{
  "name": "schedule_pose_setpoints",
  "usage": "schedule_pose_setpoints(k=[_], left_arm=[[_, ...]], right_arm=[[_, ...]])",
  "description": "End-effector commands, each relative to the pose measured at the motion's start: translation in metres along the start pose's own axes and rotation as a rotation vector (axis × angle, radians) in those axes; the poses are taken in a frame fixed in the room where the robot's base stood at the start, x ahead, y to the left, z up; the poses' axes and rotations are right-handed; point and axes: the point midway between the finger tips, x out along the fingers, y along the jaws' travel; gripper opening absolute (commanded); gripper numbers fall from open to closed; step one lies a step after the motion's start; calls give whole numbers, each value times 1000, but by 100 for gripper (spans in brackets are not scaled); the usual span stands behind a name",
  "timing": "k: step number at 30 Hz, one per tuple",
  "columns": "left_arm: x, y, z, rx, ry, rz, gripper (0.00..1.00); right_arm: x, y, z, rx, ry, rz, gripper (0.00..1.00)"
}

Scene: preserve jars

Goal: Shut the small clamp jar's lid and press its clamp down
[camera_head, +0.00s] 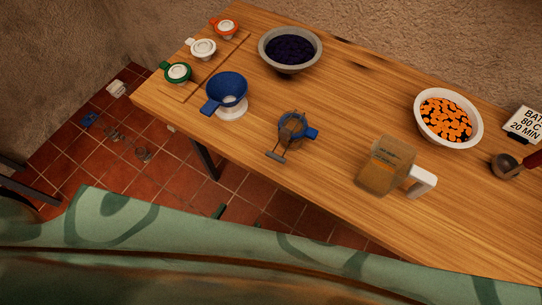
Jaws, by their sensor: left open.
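The small clamp jar (292,125) stands near the table's front edge, left of the middle. It looks dark and see-through, with a blue tab on its right side. A thin wire clamp (275,155) hangs out towards the front edge. I cannot clearly tell how the lid sits. My left gripper (239,219) seems to show only as two dark green tips, apart, below the table's front edge and well short of the jar. The rest of it is hidden behind the green patterned shape at the bottom. My right gripper is not in view.
A blue funnel (226,88) stands left of the jar, a jug (386,166) with a white handle to its right. Behind are a bowl of dark fruit (265,55) and a bowl of orange pieces (422,104). A ladle (505,167) lies right.

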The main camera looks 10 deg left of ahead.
Motion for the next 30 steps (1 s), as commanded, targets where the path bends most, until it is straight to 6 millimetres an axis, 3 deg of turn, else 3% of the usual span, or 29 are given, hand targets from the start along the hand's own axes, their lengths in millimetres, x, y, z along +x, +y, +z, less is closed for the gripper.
schedule_pose_setpoints(k=[5, 12, 18, 24, 30], left_arm=[[31, 0, 0, -1, -4, 2, 67], [94, 0, 0, -1, -3, 1, 67], [135, 0, -1, 0, 0, 1, 67], [156, 1, -2, 0, 3, 1, 67], [159, 0, -3, -1, 4, 1, 67]], right_arm=[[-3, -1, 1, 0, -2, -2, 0], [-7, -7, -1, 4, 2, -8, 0], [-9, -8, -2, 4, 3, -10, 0], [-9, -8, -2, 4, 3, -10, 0], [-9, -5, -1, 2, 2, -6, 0]])
